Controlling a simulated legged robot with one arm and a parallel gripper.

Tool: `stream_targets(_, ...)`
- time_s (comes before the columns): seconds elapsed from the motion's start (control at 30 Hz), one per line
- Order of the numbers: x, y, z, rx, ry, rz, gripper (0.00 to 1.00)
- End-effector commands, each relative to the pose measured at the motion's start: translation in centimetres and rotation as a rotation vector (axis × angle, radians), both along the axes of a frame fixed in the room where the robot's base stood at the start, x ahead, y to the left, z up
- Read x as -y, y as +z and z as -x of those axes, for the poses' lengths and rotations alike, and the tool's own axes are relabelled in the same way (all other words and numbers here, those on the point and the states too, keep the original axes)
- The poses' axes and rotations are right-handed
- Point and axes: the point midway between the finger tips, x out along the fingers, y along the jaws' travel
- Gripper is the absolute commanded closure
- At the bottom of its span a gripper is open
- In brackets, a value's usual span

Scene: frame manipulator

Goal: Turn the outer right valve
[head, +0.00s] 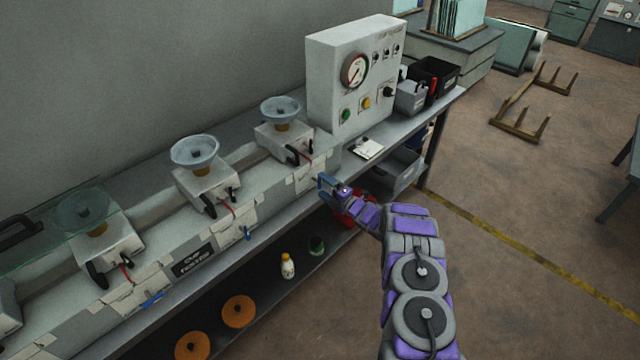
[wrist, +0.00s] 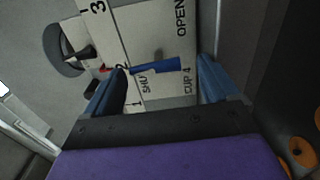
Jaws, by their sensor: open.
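The outer right valve has a blue handle (wrist: 158,66), seen in the wrist view on a pale panel (wrist: 135,28) marked SHUT, OPEN and CUP 4. The handle lies roughly sideways in the picture, by the SHUT mark. My gripper (head: 325,187) is at the right end of the bench front in the head view, where I cannot tell this handle apart from my blue fingers. In the wrist view my fingers are open, one on each side of the handle. I cannot tell whether they touch it.
Other blue valve handles (head: 152,299) (head: 247,233) sit along the bench front to the left. Glass cups (head: 280,110) stand on boxes above. A gauge box (head: 350,75) is at the back. A lower shelf holds a bottle (head: 287,267) and orange discs (head: 238,311).

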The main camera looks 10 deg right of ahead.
Motion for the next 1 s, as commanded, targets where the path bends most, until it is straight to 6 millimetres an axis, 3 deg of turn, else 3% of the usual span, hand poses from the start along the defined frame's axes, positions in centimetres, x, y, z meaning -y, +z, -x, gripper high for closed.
stream_targets(0.4,5.6,0.2,7.4,0.002,-0.001,-0.003,0.11)
stream_targets(0.6,7.5,0.0,10.2,-0.002,0.000,-0.001,0.11)
stream_targets(1.0,8.3,0.0,11.5,0.002,0.003,0.001,0.11)
